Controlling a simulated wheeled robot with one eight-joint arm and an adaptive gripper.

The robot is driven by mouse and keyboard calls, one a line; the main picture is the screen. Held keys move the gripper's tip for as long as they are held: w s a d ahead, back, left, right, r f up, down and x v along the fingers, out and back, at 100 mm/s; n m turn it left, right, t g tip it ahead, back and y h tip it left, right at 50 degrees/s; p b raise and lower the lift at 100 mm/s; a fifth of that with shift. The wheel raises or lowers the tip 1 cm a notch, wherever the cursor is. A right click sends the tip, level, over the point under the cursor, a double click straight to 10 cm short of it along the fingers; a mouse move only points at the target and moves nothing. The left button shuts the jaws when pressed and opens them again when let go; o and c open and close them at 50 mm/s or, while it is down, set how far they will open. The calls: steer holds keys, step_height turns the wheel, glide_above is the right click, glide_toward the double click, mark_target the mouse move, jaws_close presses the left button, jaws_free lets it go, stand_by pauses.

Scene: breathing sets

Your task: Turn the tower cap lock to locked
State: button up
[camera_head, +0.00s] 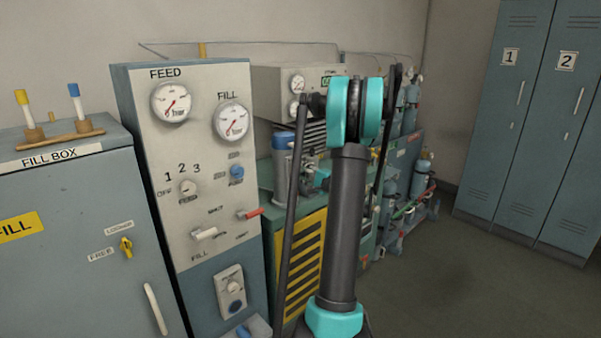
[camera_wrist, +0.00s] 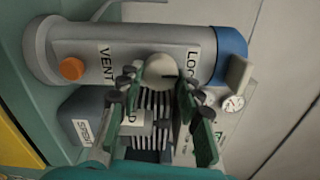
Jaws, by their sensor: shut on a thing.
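The tower is a grey cylinder with a blue cap (camera_wrist: 229,55), lying sideways in the wrist view. In the head view the blue cap (camera_head: 283,140) shows just left of my arm. The tower cap lock (camera_wrist: 160,70) is a pale round knob on the tower's side, by a label whose visible part reads "LOC". My gripper (camera_wrist: 160,84) has its green and dark fingers on either side of the knob and is shut on it. I cannot tell the lock's exact setting. In the head view my arm hides most of the gripper and lock.
An orange knob (camera_wrist: 71,69) sits beside the "VENT" label. A small gauge (camera_wrist: 233,103) is close to the gripper's right finger. The feed panel (camera_head: 205,130) stands left of the tower. Open floor (camera_head: 470,285) lies to the right, before the lockers (camera_head: 540,130).

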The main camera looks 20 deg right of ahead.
stand_by(0.4)
steer(key=o, duration=1.2)
steer(key=shift+c, duration=0.2)
steer(key=v, duration=1.2)
